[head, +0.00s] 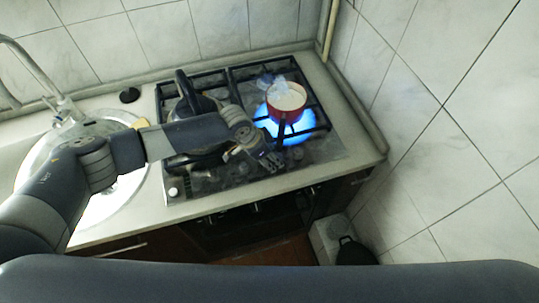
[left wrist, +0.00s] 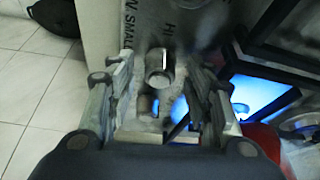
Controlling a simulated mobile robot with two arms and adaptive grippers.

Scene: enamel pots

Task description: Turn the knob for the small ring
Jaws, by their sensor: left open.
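My left gripper (head: 268,160) is over the front right part of the hob (head: 230,183). In the left wrist view it is open (left wrist: 160,88), with a finger on each side. A metal knob (left wrist: 159,66) stands between the fingers, with a gap to both. Printed letters beside it read in part "SMALL" and "HI". Another shiny round part (left wrist: 150,104) shows just below the knob; I cannot tell if it is a second knob. A blue flame (head: 297,133) burns under a red pot (head: 286,103) at the right. My right gripper is not in view.
A dark kettle (head: 190,101) stands on the left side of the hob, partly behind my arm. A pale knob (head: 173,191) is at the hob's front left corner. A sink (head: 108,205) is at left. The tiled wall (head: 420,140) closes off the right side.

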